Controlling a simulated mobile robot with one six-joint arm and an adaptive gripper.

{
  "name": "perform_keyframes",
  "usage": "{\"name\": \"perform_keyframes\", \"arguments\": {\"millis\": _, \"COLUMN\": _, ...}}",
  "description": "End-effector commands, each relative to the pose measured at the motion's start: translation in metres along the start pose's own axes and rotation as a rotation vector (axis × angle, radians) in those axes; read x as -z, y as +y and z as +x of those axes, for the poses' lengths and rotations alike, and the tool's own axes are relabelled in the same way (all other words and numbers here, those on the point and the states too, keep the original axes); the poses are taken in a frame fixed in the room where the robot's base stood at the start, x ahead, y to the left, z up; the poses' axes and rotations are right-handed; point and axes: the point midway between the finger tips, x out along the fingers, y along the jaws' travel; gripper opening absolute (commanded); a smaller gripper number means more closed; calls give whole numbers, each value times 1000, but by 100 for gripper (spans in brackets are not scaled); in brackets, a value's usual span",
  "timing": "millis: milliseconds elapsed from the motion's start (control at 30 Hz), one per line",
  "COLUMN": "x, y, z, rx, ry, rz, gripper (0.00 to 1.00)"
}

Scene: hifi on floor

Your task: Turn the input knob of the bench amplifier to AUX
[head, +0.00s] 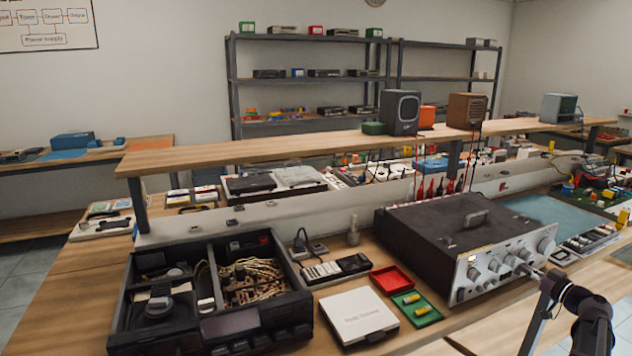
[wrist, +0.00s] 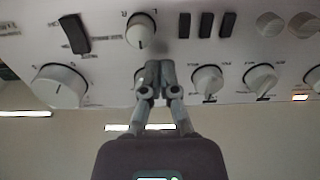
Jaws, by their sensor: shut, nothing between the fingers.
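The bench amplifier (head: 425,231) is a dark box with a silver front panel, standing on the bench at right in the head view. Its front panel (wrist: 112,68) fills the upper part of the wrist view, with several white knobs and black switches. My gripper (wrist: 160,68) is shut and empty in front of the panel. A small knob (wrist: 141,28) with a dark pointer line and marks around it sits just above the fingertips. Another knob is partly hidden behind the left finger. The labels are too small to read, so I cannot tell which knob is the input knob or whether I touch one.
A large knob (wrist: 60,87) is to the left and a white knob (wrist: 208,80) to the right of my fingers.

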Motion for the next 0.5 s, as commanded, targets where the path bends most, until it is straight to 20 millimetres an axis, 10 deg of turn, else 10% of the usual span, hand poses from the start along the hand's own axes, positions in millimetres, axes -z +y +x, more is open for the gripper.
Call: {"name": "perform_keyframes", "arguments": {"millis": 500, "x": 0, "y": 0, "z": -38, "rx": -2, "ry": -1, "rz": 0, "gripper": 0}}
